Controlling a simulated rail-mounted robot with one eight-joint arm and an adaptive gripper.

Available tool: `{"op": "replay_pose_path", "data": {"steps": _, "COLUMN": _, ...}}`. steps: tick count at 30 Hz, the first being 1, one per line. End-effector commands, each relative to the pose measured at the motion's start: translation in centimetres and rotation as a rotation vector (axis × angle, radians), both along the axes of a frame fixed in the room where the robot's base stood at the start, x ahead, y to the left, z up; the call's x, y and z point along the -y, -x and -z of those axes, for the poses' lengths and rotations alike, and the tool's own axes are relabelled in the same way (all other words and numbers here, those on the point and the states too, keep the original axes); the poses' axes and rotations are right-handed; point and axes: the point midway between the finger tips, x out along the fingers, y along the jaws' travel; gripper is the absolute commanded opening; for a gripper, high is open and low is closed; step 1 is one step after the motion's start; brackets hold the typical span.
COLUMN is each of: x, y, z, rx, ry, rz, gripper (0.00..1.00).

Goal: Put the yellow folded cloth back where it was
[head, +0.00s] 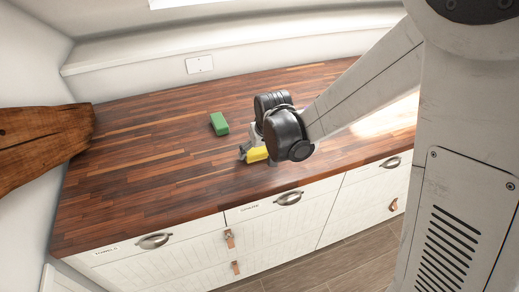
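The yellow folded cloth (256,154) is at the middle of the wooden worktop, towards its front edge. My gripper (247,152) is right at it, with a grey finger showing at the cloth's left end. The black wrist joints of my arm cover the cloth's right side and most of the gripper. I cannot tell whether the fingers are closed on the cloth or only around it, nor whether the cloth touches the worktop.
A green block (219,123) lies on the worktop (150,160), behind and left of the cloth. A rough wooden beam (40,145) juts in at the left. White drawers (285,218) with handles are below the front edge. The worktop's left part is clear.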

Motion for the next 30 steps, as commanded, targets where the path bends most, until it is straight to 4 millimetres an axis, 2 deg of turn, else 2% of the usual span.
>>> {"op": "replay_pose_path", "data": {"steps": 1, "x": 0.0, "y": 0.0, "z": 0.0, "rx": 0.000, "ry": 0.000, "rz": 0.000, "gripper": 0.87}}
{"op": "replay_pose_path", "data": {"steps": 4, "x": 0.0, "y": 0.0, "z": 0.0, "rx": 0.000, "ry": 0.000, "rz": 0.000, "gripper": 0.98}}
{"op": "replay_pose_path", "data": {"steps": 12, "x": 0.0, "y": 0.0, "z": -0.1, "rx": 0.000, "ry": 0.000, "rz": 0.000, "gripper": 0.98}}
{"op": "replay_pose_path", "data": {"steps": 17, "x": 0.1, "y": 0.2, "z": -0.8, "rx": 0.000, "ry": 0.000, "rz": 0.000, "gripper": 0.98}}
{"op": "replay_pose_path", "data": {"steps": 30, "x": 0.8, "y": 2.5, "z": -6.6, "rx": 0.000, "ry": 0.000, "rz": 0.000, "gripper": 0.98}}
